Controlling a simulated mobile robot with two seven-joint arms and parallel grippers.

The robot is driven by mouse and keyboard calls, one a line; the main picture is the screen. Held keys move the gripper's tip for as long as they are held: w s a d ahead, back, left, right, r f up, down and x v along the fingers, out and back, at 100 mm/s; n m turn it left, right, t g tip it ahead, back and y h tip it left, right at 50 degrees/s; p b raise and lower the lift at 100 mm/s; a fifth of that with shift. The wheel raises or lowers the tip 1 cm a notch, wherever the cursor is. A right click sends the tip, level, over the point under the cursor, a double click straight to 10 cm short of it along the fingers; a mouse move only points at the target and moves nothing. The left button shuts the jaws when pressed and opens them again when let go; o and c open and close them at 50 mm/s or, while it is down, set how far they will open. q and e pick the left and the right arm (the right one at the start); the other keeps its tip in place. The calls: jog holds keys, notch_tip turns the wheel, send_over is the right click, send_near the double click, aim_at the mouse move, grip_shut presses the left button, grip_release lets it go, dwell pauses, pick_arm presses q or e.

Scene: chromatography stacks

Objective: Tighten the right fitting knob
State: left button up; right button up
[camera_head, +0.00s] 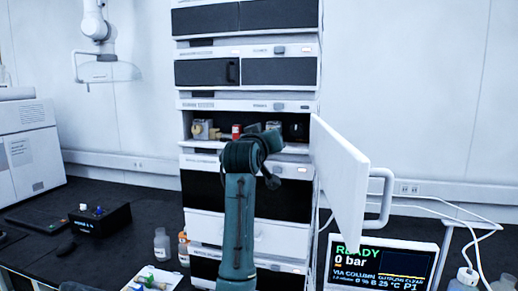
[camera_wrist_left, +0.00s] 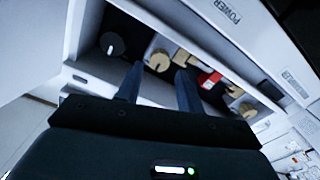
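The open compartment (camera_head: 200,114) of the instrument stack holds the fittings. In the left wrist view, which is turned over, a tan right fitting knob (camera_wrist_left: 159,61) sits beside a pale block. A red part (camera_wrist_left: 209,79) and another tan knob (camera_wrist_left: 248,110) lie farther right there. My left gripper (camera_wrist_left: 160,68) is open, its two dark fingers apart, with the right knob showing between the tips. I cannot tell whether they touch it. In the head view my left arm hides the right knob; the left tan knob (camera_head: 215,133) and red part (camera_head: 237,131) show. My right gripper is not in view.
A white door (camera_head: 340,165) stands open at the compartment's right. A black dial (camera_head: 296,128) is inside at the right. A display reading READY, 0 bar (camera_head: 380,265) stands lower right. Bottles (camera_head: 162,245) and a black box (camera_head: 100,217) are on the bench at left.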

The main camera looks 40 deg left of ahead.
pick_arm(q)
jog(key=b+v, duration=0.1)
jog(key=v, duration=0.8)
jog(key=shift+b, duration=0.3)
jog(key=w+d+f+m+h, duration=0.2)
jog(key=w+d+f+m, duration=0.15)
jog(key=f, duration=0.55)
jog(key=w+d+f+m+h, duration=0.2)
jog(key=d+f+m, duration=0.15)
jog(key=f, duration=0.55)
jog(key=s+d+f+m+g+h, duration=0.15)
jog(key=d+f, duration=0.25)
jog(key=f, duration=0.4)
jog(key=s+d+f+m+h, duration=0.1)
jog(key=d+f+h, duration=0.1)
jog(key=d+f, duration=0.35)
jog(key=s+d+f+m+g+h, duration=0.1)
jog(key=s+d+f+g+h, duration=0.1)
jog(key=s+d+f, duration=0.4)
jog(key=s+d+f+m+g+h, duration=0.1)
jog(key=s+d+f, duration=0.6)
jog(key=s+f, duration=0.8)
notch_tip(320, 180, down, 2)
jog(key=shift+s+f+m+g+h, duration=0.15)
jog(key=shift+s+m+g+h, duration=0.25)
jog(key=shift+h, duration=0.35)
jog(key=shift+a, duration=0.1)
